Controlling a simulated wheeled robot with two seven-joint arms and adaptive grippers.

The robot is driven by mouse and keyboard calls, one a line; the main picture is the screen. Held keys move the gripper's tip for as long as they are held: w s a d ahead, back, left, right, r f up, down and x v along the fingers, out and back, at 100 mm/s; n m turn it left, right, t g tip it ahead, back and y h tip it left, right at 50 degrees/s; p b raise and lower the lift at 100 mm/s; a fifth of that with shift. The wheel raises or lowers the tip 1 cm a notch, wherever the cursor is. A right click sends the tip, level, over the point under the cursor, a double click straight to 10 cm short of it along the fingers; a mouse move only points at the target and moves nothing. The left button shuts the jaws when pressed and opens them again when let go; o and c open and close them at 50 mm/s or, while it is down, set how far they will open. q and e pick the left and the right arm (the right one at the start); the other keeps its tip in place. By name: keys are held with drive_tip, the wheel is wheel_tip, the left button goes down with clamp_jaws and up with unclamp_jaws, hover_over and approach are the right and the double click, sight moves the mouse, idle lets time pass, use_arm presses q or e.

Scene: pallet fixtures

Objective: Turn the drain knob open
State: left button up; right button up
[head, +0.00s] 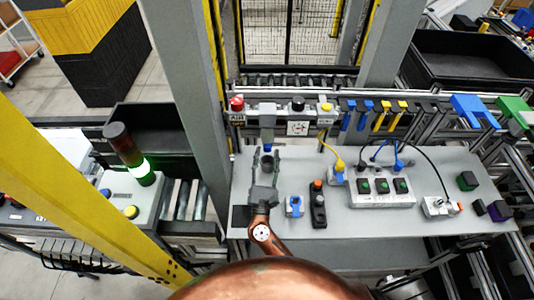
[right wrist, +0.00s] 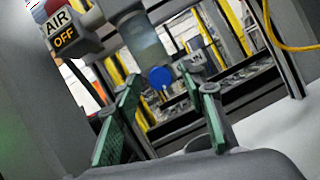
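The drain knob (head: 267,148) is a small blue knob at the lower end of a grey cylindrical bowl (head: 267,128) under the air unit. In the right wrist view the blue knob (right wrist: 160,77) shows round and face-on, below the bowl (right wrist: 143,42). My right gripper (head: 267,157) is open, with its fingers pointing at the knob. In the right wrist view its green-padded fingers (right wrist: 160,98) stand apart, with the knob between and beyond their tips. I see no contact with the knob. My left gripper is not in view.
A red knob (head: 237,103) with an AIR sign (head: 237,118) sits left of the bowl. On the grey table (head: 320,170) stand a blue-and-white device (head: 294,206), a black pendant (head: 318,205) and a white switch box (head: 381,198). A yellow cable (head: 332,148) hangs to the right.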

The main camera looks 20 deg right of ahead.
drive_tip(key=shift+w+d, duration=0.1)
drive_tip(key=shift+w, duration=0.15)
clamp_jaws()
idle(0.3)
